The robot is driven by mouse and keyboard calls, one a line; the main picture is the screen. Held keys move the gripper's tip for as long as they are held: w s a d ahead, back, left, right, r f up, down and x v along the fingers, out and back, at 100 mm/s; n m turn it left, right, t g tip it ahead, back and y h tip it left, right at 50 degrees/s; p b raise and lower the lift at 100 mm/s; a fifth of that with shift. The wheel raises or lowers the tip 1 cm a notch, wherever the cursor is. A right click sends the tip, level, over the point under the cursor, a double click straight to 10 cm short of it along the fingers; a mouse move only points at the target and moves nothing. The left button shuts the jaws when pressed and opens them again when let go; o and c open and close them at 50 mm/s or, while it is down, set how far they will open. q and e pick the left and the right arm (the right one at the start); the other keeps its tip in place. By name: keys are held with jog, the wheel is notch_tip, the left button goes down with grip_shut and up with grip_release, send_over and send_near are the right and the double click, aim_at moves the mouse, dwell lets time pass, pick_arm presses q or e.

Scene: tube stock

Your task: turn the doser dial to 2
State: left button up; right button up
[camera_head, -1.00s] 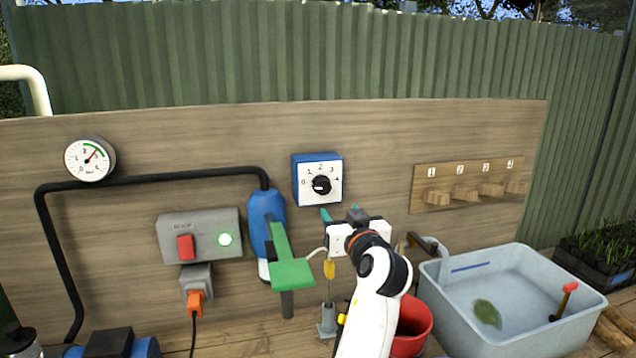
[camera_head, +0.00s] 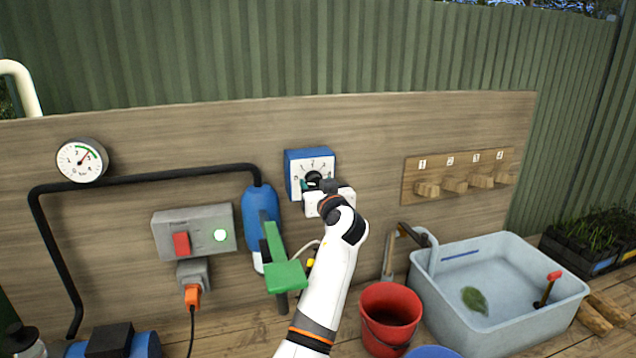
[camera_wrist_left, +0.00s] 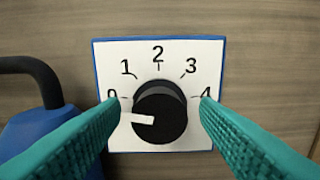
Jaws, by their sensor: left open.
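The doser (camera_head: 293,168) is a blue box with a white face on the wooden panel. Its black dial (camera_wrist_left: 162,112) fills the middle of the left wrist view, under a scale from 0 to 4. The dial's white pointer (camera_wrist_left: 137,118) points left, at or just below the 0. My left gripper (camera_head: 318,187) is in front of the doser's lower face and partly hides the dial in the head view. In the left wrist view, its teal fingers (camera_wrist_left: 160,105) are open, one on each side of the dial, with gaps between. My right gripper is not in view.
A blue pump body with a green lever (camera_head: 285,273) stands left of my left arm. A grey switch box (camera_head: 195,232) and a pressure gauge (camera_head: 82,161) are further left. A red bucket (camera_head: 389,318) and a grey water basin (camera_head: 500,318) stand at right.

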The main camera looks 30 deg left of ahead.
pick_arm(q)
jog(key=shift+a, duration=0.1)
jog(key=shift+c, duration=0.4)
jog(key=c, duration=0.9)
